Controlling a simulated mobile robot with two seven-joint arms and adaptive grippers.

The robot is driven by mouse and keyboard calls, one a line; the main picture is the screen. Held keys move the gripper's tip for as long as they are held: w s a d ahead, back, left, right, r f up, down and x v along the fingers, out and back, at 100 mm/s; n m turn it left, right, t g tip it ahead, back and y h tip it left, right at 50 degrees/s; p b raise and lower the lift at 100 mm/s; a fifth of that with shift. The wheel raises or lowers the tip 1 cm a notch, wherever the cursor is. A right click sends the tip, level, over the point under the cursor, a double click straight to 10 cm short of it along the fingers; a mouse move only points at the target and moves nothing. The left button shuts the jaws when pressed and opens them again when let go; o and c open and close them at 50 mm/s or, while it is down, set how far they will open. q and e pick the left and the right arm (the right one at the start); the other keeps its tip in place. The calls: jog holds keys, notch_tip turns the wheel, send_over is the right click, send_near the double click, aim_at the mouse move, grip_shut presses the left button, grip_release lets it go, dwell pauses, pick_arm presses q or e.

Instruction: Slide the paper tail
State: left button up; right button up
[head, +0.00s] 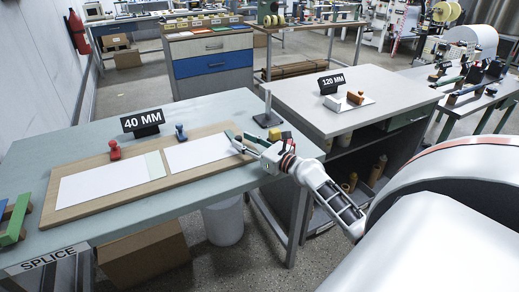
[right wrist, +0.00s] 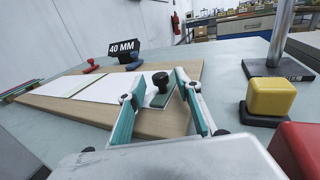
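A wooden board (head: 105,168) lies on the splice table. On it are a long white paper sheet (head: 98,184) at left and a shorter white sheet, the paper tail (head: 196,151), at right, with a pale green strip (head: 154,165) between them. My right gripper (head: 240,146) is at the board's right end, by the outer end of the short sheet. In the right wrist view its fingers (right wrist: 160,85) are spread, with a green block with a black knob (right wrist: 161,83) between or just beyond the tips. I cannot tell whether they touch it. My left gripper is not in view.
A red-knobbed piece (head: 114,150) and a blue-knobbed piece (head: 180,133) stand at the board's back edge, by the 40 MM sign (head: 143,122). A metal post (head: 267,108) and a yellow block (right wrist: 270,97) stand near the gripper. A red block (right wrist: 300,148) is close too.

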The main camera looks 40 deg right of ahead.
jog(key=s, duration=0.3)
jog(key=s+d, duration=0.1)
jog(key=s, duration=0.4)
jog(key=shift+s+d, duration=0.15)
jog(key=shift+s, duration=0.25)
jog(key=shift+s, duration=0.1)
